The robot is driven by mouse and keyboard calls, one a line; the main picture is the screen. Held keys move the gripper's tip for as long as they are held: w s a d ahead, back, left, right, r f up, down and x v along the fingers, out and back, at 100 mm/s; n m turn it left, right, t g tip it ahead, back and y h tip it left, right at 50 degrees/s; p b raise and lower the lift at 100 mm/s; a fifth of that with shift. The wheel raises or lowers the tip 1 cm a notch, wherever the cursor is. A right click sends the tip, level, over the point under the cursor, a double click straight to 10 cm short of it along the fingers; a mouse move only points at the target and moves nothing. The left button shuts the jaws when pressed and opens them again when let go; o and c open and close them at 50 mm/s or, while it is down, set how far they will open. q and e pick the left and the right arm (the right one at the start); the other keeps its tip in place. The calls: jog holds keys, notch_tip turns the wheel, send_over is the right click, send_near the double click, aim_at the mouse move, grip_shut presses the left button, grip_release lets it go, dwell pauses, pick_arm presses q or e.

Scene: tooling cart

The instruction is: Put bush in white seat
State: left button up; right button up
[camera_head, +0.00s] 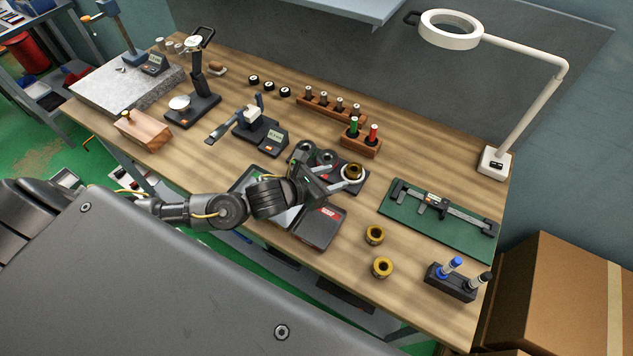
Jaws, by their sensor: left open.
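My left gripper (343,178) reaches over the workbench from the left. It is open, with its fingertips close around a brass bush (353,171). That bush is at the right end of a dark base plate (361,186), with a pale ring just below it that may be the white seat. I cannot tell whether the bush is fully seated or whether the fingers touch it. Two more brass bushes stand on the bare wood, one (374,235) behind the other (382,267). My gripper and wrist hide part of the base plate. My right gripper is not in view.
A dark case (320,226) lies below my wrist. A green mat (425,222) with a caliper is to the right, and a marker holder (451,282) at the front right. A plug-gauge block (361,146) stands behind the gripper. Wood around the two loose bushes is clear.

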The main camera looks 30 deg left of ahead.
pick_arm(q)
jog(key=b+v, duration=0.1)
jog(key=v, duration=0.3)
jog(key=shift+s+a+r, duration=0.1)
jog(key=shift+s+a, duration=0.05)
jog(key=shift+s, duration=0.05)
jog(key=shift+s+a+r, duration=0.25)
jog(key=shift+s+r, duration=0.2)
jog(key=shift+d, duration=0.1)
